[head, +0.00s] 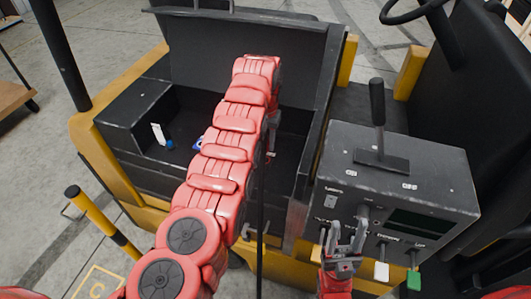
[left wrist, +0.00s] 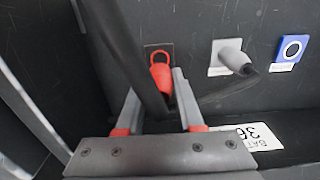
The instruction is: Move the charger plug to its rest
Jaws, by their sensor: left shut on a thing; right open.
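My left gripper (left wrist: 157,98) shows in the left wrist view, with its two grey fingers closed around a red piece (left wrist: 161,76), which I take to be the charger plug. The red piece lies close to a red ring (left wrist: 161,57) on a small dark plate on the black wall; I cannot tell whether they touch. A thick black cable (left wrist: 128,50) passes beside the left finger. In the head view my red left arm hides most of this gripper and the plug. My right gripper (head: 343,246) is open and empty in front of the grey control box.
A grey fitting (left wrist: 231,58) on a light plate and a blue sign with a white ring (left wrist: 290,50) are right of the plug. A white label (left wrist: 252,136) is below. The control box (head: 395,170) has a lever (head: 377,105). The compartment's raised lid (head: 310,60) stands behind.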

